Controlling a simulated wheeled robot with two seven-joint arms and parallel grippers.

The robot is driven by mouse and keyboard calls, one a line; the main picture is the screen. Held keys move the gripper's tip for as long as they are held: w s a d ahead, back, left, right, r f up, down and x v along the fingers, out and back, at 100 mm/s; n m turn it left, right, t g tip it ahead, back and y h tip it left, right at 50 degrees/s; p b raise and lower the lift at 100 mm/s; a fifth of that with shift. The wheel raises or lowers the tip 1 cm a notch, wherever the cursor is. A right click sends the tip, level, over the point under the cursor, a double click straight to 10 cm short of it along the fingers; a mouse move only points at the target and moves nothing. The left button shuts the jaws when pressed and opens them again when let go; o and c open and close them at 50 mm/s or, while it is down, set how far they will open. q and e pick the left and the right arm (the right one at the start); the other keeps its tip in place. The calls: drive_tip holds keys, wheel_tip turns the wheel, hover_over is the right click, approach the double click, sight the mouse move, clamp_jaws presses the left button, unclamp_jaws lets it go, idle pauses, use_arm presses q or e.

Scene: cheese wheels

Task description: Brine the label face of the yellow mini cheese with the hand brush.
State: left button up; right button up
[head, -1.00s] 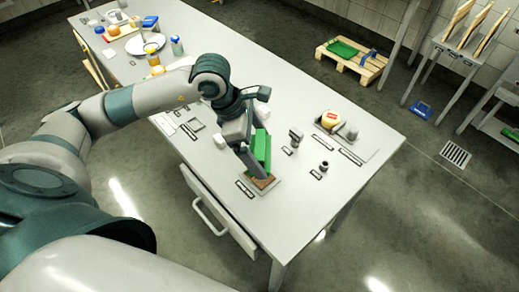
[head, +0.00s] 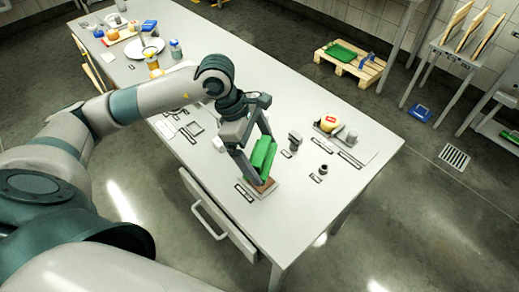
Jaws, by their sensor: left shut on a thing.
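My left gripper (head: 258,160) reaches down to the near part of the table and is shut on the green hand brush (head: 264,154). The brush is low over a small brown-topped plate (head: 251,193); I cannot tell whether it touches. The fingers hide part of the brush. My right gripper is not in view.
A grey cylinder (head: 350,137) stands beside the cheese. Food, a plate and jars (head: 176,49) fill the table's far end. The front right corner is clear.

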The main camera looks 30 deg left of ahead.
sight(263, 157)
use_arm(q)
drive_tip(key=m+g, duration=0.1)
drive_tip(key=m, duration=0.1)
drive_tip(key=d+m+g, duration=0.1)
drive_tip(key=m, duration=0.2)
drive_tip(key=shift+s, duration=0.1)
drive_tip(key=m, duration=0.2)
drive_tip(key=m+g, duration=0.1)
drive_tip(key=m, duration=0.1)
drive_tip(key=m+g+y, duration=0.1)
drive_tip(key=m, duration=0.1)
drive_tip(key=shift+s+d+r+b, duration=0.15)
drive_tip(key=shift+d+r+b, duration=0.15)
drive_tip(key=shift+d+b, duration=0.1)
drive_tip(key=m, duration=0.2)
drive_tip(key=r+m+g+y, duration=0.1)
drive_tip(key=m, duration=0.1)
drive_tip(key=shift+s, duration=0.1)
drive_tip(key=m, duration=0.1)
drive_tip(key=r+m+y, duration=0.1)
drive_tip(key=m, duration=0.1)
drive_tip(key=m+y, duration=0.1)
drive_tip(key=m, duration=0.1)
drive_tip(key=shift+s+a+r+g, duration=0.1)
drive_tip(key=shift+a+r+g, duration=0.05)
drive_tip(key=shift+r+g, duration=0.2)
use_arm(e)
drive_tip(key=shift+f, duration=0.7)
